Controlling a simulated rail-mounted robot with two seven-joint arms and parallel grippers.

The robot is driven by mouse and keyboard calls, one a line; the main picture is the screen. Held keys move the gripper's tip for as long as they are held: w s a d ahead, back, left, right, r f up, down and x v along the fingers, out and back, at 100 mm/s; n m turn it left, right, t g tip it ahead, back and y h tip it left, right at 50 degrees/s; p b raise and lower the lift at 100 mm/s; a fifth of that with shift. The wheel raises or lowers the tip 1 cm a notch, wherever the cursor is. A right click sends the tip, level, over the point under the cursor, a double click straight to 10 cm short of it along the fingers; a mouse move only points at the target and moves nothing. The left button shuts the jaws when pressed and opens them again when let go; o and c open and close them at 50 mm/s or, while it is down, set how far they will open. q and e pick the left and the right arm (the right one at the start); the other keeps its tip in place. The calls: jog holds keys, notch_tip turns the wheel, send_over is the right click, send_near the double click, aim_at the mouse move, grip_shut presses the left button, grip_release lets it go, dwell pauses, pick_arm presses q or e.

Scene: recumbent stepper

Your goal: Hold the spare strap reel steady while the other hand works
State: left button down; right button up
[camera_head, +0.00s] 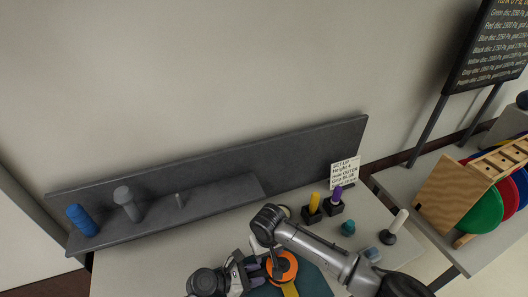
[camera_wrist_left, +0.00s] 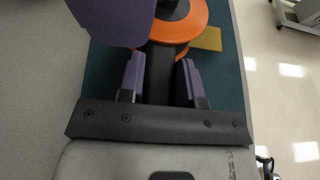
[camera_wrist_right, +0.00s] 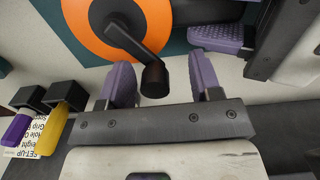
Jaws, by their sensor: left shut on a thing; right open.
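The spare strap reel (camera_head: 283,267) is an orange disc with a dark hub and a yellow strap (camera_head: 290,290), on a dark teal mat (camera_head: 315,284). My left gripper (camera_head: 255,270) is at its left side; in the left wrist view its purple fingers (camera_wrist_left: 159,82) are shut on a black bar (camera_wrist_left: 159,75) at the reel. In the right wrist view the reel (camera_wrist_right: 80,25) has a dark crank ending in a black knob (camera_wrist_right: 155,79). My right gripper (camera_wrist_right: 162,80) is open, its fingers either side of the knob; contact is not visible. In the head view its fingers are largely hidden.
Behind are a grey ledge with a blue cylinder (camera_head: 82,219), yellow (camera_head: 314,202) and purple (camera_head: 336,195) handles in black blocks, and a label card (camera_head: 344,172). A wooden disc rack (camera_head: 462,200) is further right.

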notch_tip(320, 180, up, 10)
jog(key=shift+s+a+f, duration=0.1)
jog(key=shift+f+n, duration=0.1)
jog(key=shift+n, duration=0.4)
jog(key=shift+w+n+t, duration=0.4)
jog(key=shift+n, duration=0.2)
jog(key=a+r+n+t+y, duration=0.3)
jog(key=r+t, duration=0.6)
jog(key=r, duration=0.9)
jog(key=shift+s+a+r+n, duration=0.2)
jog(key=shift+a+r+n, duration=0.35)
jog(key=shift+n, duration=0.75)
jog(key=shift+a+f, duration=0.1)
jog(key=shift+f, duration=0.05)
jog(key=shift+c, duration=0.4)
